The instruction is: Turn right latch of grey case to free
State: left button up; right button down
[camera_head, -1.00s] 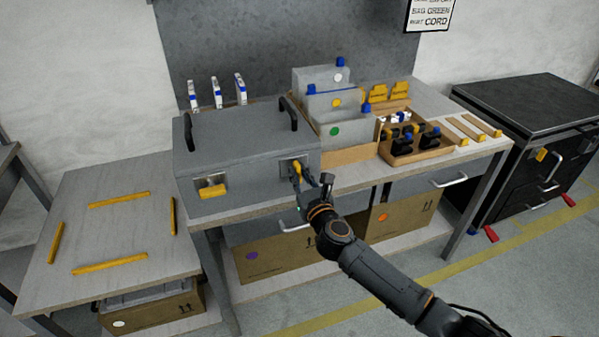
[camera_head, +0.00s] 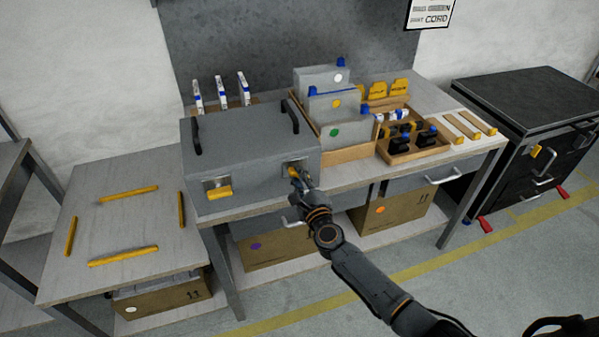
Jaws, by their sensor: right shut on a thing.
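The grey case (camera_head: 245,140) sits closed on the left part of the workbench, with a black handle at each end of its lid. Its left latch (camera_head: 218,191) is a yellow tab lying level on a metal plate on the front face. The right latch (camera_head: 293,171) is on the same face near the right corner, mostly hidden by my right gripper. My right gripper (camera_head: 301,182) is at this latch with its fingers closed on it. How far the latch is turned is hard to see. My left gripper is not in view.
A low table (camera_head: 85,220) with yellow strips stands at left. Right of the case are grey upright panels (camera_head: 334,108) and a wooden tray (camera_head: 390,158) with black items. A black cabinet (camera_head: 525,100) stands at far right. Cardboard boxes (camera_head: 392,212) sit below the bench.

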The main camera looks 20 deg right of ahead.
jog(key=shift+a+f+n+p, duration=0.15)
jog(key=shift+n+p, duration=0.35)
jog(key=shift+n, duration=1.15)
jog(key=shift+d+f+n+p, duration=0.1)
jog(key=shift+n+p, duration=0.35)
jog(key=shift+n, duration=1.2)
jog(key=c, duration=1.3)
grip_release()
jog(key=s, duration=1.2)
jog(key=shift+d, duration=0.2)
